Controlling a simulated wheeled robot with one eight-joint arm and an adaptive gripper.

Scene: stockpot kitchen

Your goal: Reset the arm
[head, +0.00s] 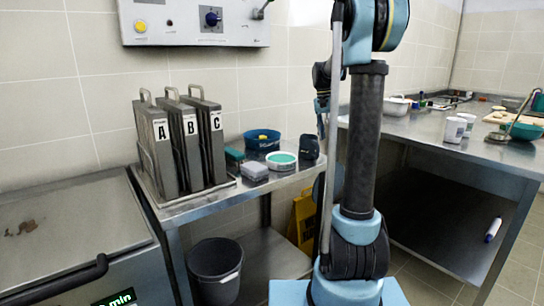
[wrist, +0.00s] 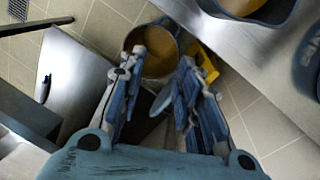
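My gripper (wrist: 160,62) is open in the wrist view, with a clear gap between its two fingers and nothing visibly held. It points down over the floor, and the grey bucket (wrist: 158,68) shows between and beyond the fingertips, apart from them as far as I can tell. In the head view my blue and black arm rises in the middle, its upper part cut by the top edge. A dark part of my arm shows behind it, but I cannot make out the fingers there.
A right counter (head: 415,130) holds white cups (head: 455,129).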

